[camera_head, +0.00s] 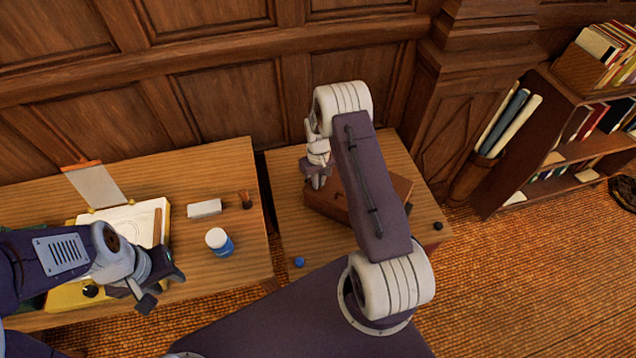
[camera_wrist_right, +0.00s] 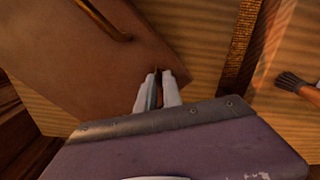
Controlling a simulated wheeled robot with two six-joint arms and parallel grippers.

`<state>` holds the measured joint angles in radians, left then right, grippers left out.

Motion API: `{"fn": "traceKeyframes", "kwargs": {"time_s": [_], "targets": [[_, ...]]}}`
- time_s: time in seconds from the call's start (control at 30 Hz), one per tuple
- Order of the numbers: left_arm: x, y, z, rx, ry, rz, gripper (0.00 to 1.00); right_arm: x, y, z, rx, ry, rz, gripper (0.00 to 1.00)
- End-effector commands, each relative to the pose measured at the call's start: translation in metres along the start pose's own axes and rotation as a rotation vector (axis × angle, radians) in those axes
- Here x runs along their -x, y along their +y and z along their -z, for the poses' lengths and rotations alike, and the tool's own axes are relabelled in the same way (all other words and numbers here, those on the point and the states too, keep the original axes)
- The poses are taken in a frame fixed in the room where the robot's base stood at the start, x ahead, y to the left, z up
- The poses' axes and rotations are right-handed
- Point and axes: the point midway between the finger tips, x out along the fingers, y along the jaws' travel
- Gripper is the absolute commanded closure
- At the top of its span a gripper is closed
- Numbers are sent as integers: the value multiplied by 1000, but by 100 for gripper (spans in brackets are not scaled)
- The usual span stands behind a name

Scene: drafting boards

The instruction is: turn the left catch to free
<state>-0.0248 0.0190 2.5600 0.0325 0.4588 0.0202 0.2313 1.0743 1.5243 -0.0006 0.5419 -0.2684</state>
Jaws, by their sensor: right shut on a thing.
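A brown wooden case (camera_head: 393,190) sits on the right table, partly hidden behind my right arm. In the right wrist view its brown lid (camera_wrist_right: 70,65) carries a brass bar, probably a handle (camera_wrist_right: 107,22). My right gripper (camera_head: 318,183) is at the case's left end. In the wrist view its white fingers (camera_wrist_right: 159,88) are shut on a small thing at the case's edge. This is probably the left catch, but the fingers hide most of it and its turn cannot be told. My left gripper (camera_head: 163,289) is open and empty over the left table's front.
The left table (camera_head: 245,265) holds a white block (camera_head: 204,208), a blue-and-white jar (camera_head: 219,242), a brush (camera_head: 245,199) and a yellow-edged board with paper. A gap separates the tables. A blue ball (camera_head: 299,262) and a black knob (camera_head: 437,226) lie near the right table's edge.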

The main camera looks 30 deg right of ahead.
Motion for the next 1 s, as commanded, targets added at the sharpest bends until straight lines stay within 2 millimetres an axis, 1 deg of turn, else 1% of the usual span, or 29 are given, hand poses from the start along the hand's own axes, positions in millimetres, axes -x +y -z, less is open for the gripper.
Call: {"fn": "traceKeyframes", "kwargs": {"time_s": [0.2,0.7,1.0], "targets": [[-8,0,-1,0,0,0,62,-2,1,-1,-202,-2,0,100],[-17,0,-2,0,0,0,62,-1,2,-2,-672,-3,0,100],[-20,0,-2,0,0,0,62,-1,2,-2,-898,-4,0,100]]}}
